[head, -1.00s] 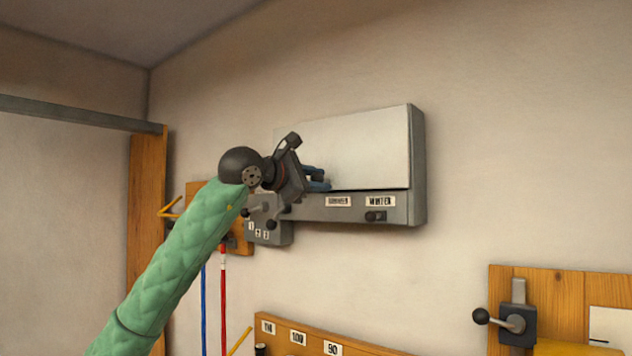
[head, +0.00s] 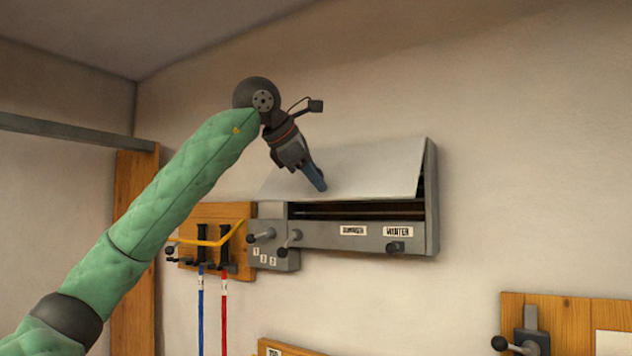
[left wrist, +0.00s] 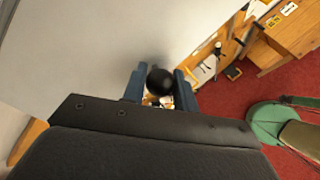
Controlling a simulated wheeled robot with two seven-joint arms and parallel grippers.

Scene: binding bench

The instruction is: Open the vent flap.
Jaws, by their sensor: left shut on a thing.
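The vent flap (head: 365,170) is the pale panel on the grey wall box (head: 432,200). It is tilted outward, its lower edge away from the box, with a dark gap (head: 360,212) below it. My left gripper (head: 318,184) reaches down from above, its blue fingers in front of the flap toward its left side. In the left wrist view the fingers are closed about a round black knob (left wrist: 160,80), beside the pale flap surface (left wrist: 110,45). The knob's join to the flap is hidden. My right gripper is in neither view.
Below the gap are labels reading SUMMER and WINTER and a small dark knob (head: 396,247). A grey lever block (head: 278,256) adjoins the box at left. A wooden board (head: 240,268) with a yellow strap and blue and red cords hangs further left.

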